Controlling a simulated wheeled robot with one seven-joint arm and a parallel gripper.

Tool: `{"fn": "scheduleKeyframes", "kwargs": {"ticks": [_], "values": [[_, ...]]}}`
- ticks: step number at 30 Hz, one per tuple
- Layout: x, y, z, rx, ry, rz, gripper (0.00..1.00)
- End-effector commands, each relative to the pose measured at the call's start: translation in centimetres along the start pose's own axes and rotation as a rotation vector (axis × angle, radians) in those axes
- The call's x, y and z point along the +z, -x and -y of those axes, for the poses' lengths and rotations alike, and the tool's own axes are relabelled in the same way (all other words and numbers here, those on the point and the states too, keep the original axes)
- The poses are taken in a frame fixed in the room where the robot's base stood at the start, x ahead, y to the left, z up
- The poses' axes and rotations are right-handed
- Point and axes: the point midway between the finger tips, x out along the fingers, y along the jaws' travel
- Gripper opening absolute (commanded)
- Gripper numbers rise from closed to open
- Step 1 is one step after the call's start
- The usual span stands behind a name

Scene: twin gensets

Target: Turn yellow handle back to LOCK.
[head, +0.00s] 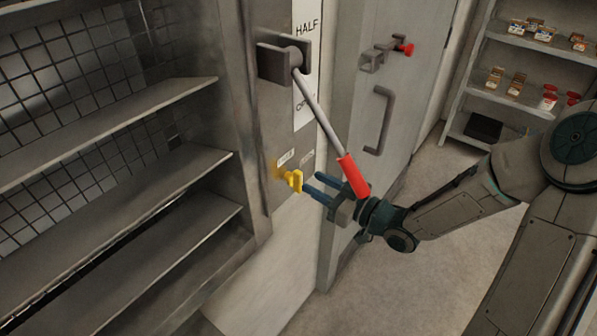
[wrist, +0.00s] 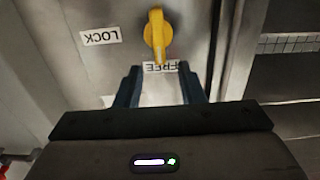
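The yellow handle (head: 292,179) is a small knob on the grey metal panel, below the big lever. In the wrist view the yellow handle (wrist: 158,35) has its narrow end at the FREE label (wrist: 160,67). The LOCK label (wrist: 101,37) is to its left in that view, upside down. My gripper (head: 316,188) is just right of the handle in the head view. Its blue fingers are apart with nothing between them. In the wrist view my gripper (wrist: 158,73) is open, its fingertips short of the handle, one on each side of the FREE label.
A long lever with a red grip (head: 354,175) hangs down close above my gripper, pivoting beside the HALF label (head: 307,28). A grey door with a handle (head: 380,121) stands behind. Metal shelves (head: 180,166) are at the left, and stocked shelves (head: 540,45) at the back right.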

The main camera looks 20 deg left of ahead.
Motion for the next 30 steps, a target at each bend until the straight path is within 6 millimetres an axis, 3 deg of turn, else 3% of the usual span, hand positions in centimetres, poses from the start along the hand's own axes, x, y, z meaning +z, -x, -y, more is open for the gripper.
{"fn": "scheduleKeyframes", "kwargs": {"ticks": [3,9,22,23,26,27,30], "values": [[-0.1,-2.4,0.1,-0.004,-0.002,-0.001,0.35],[-0.1,-5.2,0.1,-0.002,-0.001,0.0,0.35],[0.0,-6.2,0.0,0.0,0.0,0.002,0.35],[0.0,-6.2,0.0,0.0,0.0,0.002,0.33],[0.0,-6.2,0.0,0.0,0.0,0.002,0.05],[0.0,-6.2,0.0,0.0,0.0,0.002,0.0],[0.0,-6.2,0.0,0.0,0.0,0.002,0.0]]}}
